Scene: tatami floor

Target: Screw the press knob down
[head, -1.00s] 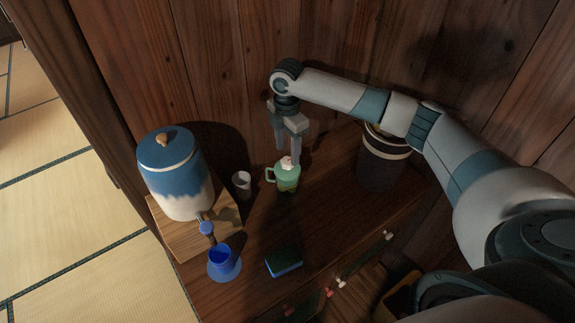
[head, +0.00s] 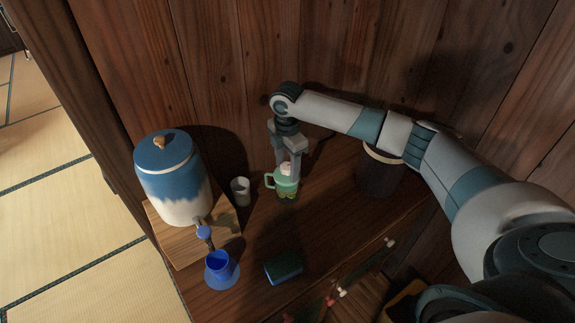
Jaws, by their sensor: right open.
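A green mug-like press (head: 285,185) with a side handle stands on the dark wooden table. Its pale press knob (head: 287,168) sticks up from the top. My right gripper (head: 287,166) points down over the press, with its fingers on either side of the knob. The fingers look apart, and I cannot tell whether they touch the knob. The fingers partly hide the knob. My left gripper is not in view.
A blue and white dispenser (head: 170,180) stands on a wooden stand (head: 168,236) at left. A small grey cup (head: 240,191), a blue vessel (head: 221,270) and a green-blue sponge (head: 284,267) are nearby. A dark canister (head: 377,178) stands right, beneath my arm.

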